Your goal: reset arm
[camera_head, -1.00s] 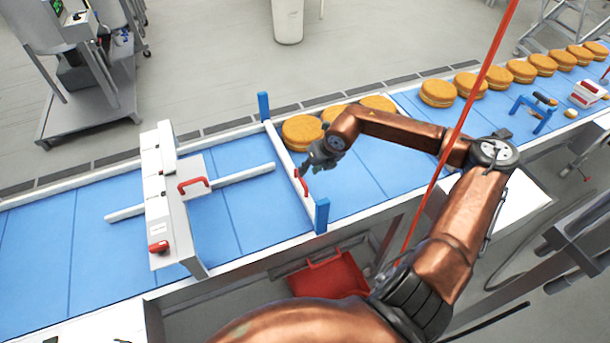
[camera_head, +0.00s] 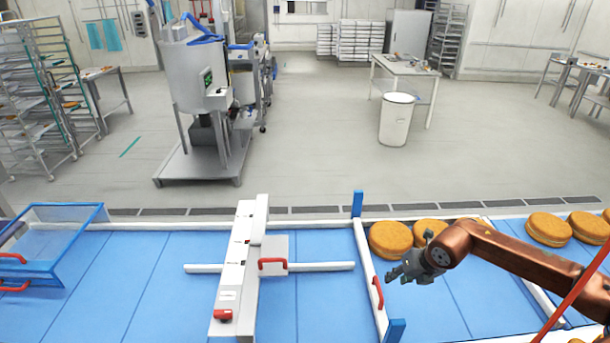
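My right arm comes in from the right edge over the blue conveyor belt. Its dark grey gripper (camera_head: 402,273) hangs above the belt, just right of the white gate bar (camera_head: 366,262) with the red handle. The gripper is seen small and from above, and I cannot tell how far its fingers are apart; no object shows between them. A filled round (camera_head: 390,238) lies behind the gripper, by the gate, apart from it. My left arm and gripper are not in view.
A white box-like unit (camera_head: 239,270) with red handles spans the blue belt (camera_head: 150,285). A clear blue-framed guard (camera_head: 60,238) stands at the left. More rounds (camera_head: 548,228) lie along the belt's far side at the right. The floor behind holds a mixer, a bin (camera_head: 396,118) and racks.

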